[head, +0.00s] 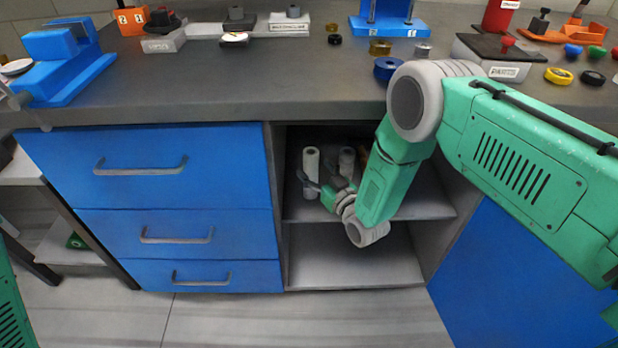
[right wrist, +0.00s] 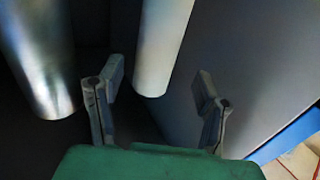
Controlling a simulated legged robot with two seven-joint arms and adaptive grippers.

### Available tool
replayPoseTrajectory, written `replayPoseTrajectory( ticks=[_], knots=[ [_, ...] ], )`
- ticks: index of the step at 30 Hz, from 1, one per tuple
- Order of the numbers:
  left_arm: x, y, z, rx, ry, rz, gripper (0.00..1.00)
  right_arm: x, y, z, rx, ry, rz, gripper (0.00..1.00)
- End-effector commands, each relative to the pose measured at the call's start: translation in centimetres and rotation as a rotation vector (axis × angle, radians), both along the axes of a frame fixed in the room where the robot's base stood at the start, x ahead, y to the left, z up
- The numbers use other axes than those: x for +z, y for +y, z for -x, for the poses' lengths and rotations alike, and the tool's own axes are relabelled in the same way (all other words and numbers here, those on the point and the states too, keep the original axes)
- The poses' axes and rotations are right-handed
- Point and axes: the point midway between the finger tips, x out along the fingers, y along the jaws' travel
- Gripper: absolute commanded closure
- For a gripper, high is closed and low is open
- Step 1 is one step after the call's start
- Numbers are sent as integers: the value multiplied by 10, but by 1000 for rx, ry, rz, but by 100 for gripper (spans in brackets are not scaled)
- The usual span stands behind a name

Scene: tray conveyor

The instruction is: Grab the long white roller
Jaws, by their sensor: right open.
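The long white roller (head: 311,160) stands upright on the upper shelf of the open cabinet bay, near its left wall. In the right wrist view the white roller (right wrist: 162,45) appears ahead, between the directions of the two fingers. My right gripper (head: 319,174) reaches into the bay, beside and in front of the roller. It is open, and its fingers (right wrist: 158,80) show a gap with nothing held. Whether a finger touches the roller cannot be told. My left gripper is out of view; only a bit of green arm shows at lower left.
A greyer metallic roller (head: 346,160) stands to the right of the white one; it also shows in the right wrist view (right wrist: 40,60). Blue drawers (head: 165,225) are left of the bay. The countertop (head: 230,85) above carries a blue vise (head: 65,65) and several small parts.

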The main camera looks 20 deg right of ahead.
Motion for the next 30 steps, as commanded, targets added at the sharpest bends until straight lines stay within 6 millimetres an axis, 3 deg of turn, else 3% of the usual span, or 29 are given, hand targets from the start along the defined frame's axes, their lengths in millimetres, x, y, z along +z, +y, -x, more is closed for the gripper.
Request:
replayPoseTrajectory(
  ticks=[3,6,16,21,30],
  knots=[
    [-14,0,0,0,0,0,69,-11,3,-19,-1,-3,0,40],
    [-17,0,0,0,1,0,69,-9,5,-31,-1,-2,0,40],
    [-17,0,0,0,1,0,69,-7,7,-38,-1,0,0,40],
    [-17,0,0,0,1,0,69,-7,7,-38,-1,0,0,100],
    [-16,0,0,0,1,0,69,-4,7,-38,-1,-2,0,100]
  ],
)
